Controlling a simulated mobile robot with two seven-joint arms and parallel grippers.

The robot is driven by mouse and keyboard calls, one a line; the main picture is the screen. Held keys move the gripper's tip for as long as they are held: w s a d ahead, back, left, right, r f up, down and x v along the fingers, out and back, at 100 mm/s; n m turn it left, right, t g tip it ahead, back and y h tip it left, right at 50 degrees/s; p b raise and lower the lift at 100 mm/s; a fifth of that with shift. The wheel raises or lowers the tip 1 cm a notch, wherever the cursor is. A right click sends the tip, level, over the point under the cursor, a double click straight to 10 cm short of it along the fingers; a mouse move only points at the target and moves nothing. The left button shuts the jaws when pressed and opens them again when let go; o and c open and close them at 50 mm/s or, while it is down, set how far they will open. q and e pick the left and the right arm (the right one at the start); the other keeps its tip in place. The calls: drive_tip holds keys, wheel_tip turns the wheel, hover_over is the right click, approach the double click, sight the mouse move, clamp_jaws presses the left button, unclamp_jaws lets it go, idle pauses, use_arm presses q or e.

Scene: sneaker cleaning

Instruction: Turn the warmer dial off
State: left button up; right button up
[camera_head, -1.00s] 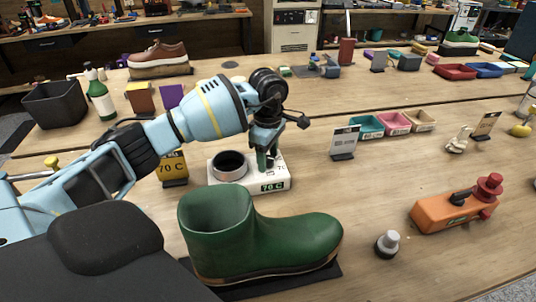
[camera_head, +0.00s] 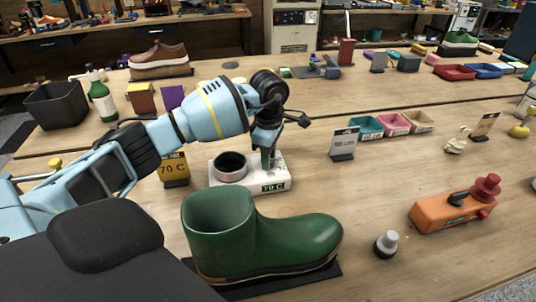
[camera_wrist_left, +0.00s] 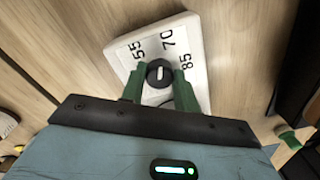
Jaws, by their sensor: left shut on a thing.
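The white warmer (camera_head: 225,184) stands on the bench behind the green boot, with a metal-rimmed dark cup (camera_head: 230,166) on its left part and a "70 C" label on its front. In the left wrist view its white panel (camera_wrist_left: 137,50) carries the marks 55, 70 and 85. The round black dial (camera_wrist_left: 159,72) has a white line pointing roughly toward 70. My left gripper (camera_head: 269,160) is over the warmer's right part. Its green fingers (camera_wrist_left: 159,80) are on both sides of the dial, shut on it. The fingers hide the dial in the head view. My right gripper is not in view.
The green boot (camera_head: 265,240) stands on a dark mat in front of the warmer. A yellow "70 C" sign (camera_head: 173,170) stands to its left. An orange device (camera_head: 455,208) and a small grey-topped knob (camera_head: 387,243) are at the right. Bare bench lies between.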

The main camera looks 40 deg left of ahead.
use_arm(q)
drive_tip(key=n, duration=0.1)
drive_tip(key=n+p, duration=0.1)
drive_tip(key=shift+r+n, duration=0.2)
drive_tip(key=shift+n, duration=0.1)
drive_tip(key=n+p, duration=0.2)
drive_tip(key=n, duration=0.2)
drive_tip(key=shift+w+n, duration=0.1)
drive_tip(key=shift+n, duration=0.2)
drive_tip(key=n+p, duration=0.2)
drive_tip(key=n, duration=0.3)
drive_tip(key=n+p, duration=0.1)
drive_tip(key=n, duration=0.4)
drive_tip(key=shift+a+p, duration=0.1)
drive_tip(key=shift+p, duration=0.3)
drive_tip(key=n, duration=0.3)
drive_tip(key=shift+f+p, duration=0.15)
drive_tip(key=shift+p, duration=0.15)
drive_tip(key=shift+n, duration=1.2)
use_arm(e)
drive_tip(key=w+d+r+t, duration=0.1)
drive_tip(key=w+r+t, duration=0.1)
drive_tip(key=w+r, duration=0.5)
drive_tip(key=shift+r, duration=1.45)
use_arm(q)
drive_tip(key=o, duration=1)
drive_tip(key=shift+c, duration=0.2)
